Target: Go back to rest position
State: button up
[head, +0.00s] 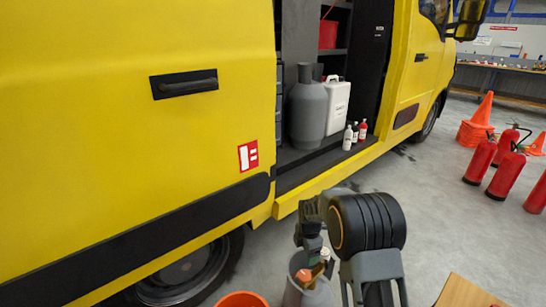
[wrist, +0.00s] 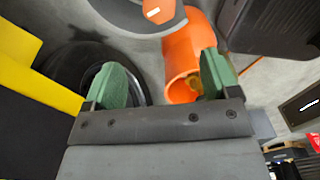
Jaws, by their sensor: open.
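My gripper (head: 312,250) hangs at the front of the scene, low beside the yellow van, above a grey container (head: 292,296). In the wrist view my gripper (wrist: 164,72) has its two green fingers wide apart, with nothing held between them. Orange-topped and white-topped items stick up from the grey container, close to the gripper in the picture. An orange container (head: 242,299) is partly cut off at the bottom edge. In the wrist view an orange container (wrist: 184,52) with something yellow inside shows beyond the fingers, partly behind the right one.
The yellow van (head: 90,110) fills the left, its side door open on a grey cylinder (head: 307,112), a white canister (head: 337,104) and small bottles. Red extinguishers (head: 507,174) and orange cones (head: 479,121) stand at right. A wooden surface (head: 462,293) lies bottom right. Grey floor between is clear.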

jog(key=s+r+m+t+p, duration=0.1)
jog(key=s+r+m+p, duration=0.6)
jog(key=r, duration=0.6)
jog(key=s+r+m+t+p, duration=0.1)
jog(key=s+r+m+p, duration=0.6)
jog(key=r, duration=0.7)
jog(key=s+r+m+t+p, duration=0.1)
jog(key=s+r+m+p, duration=0.6)
jog(key=r, duration=0.6)
jog(key=shift+s+d+r+t+p, duration=0.25)
jog(key=shift+s+p, duration=0.3)
jog(key=shift+s, duration=0.55)
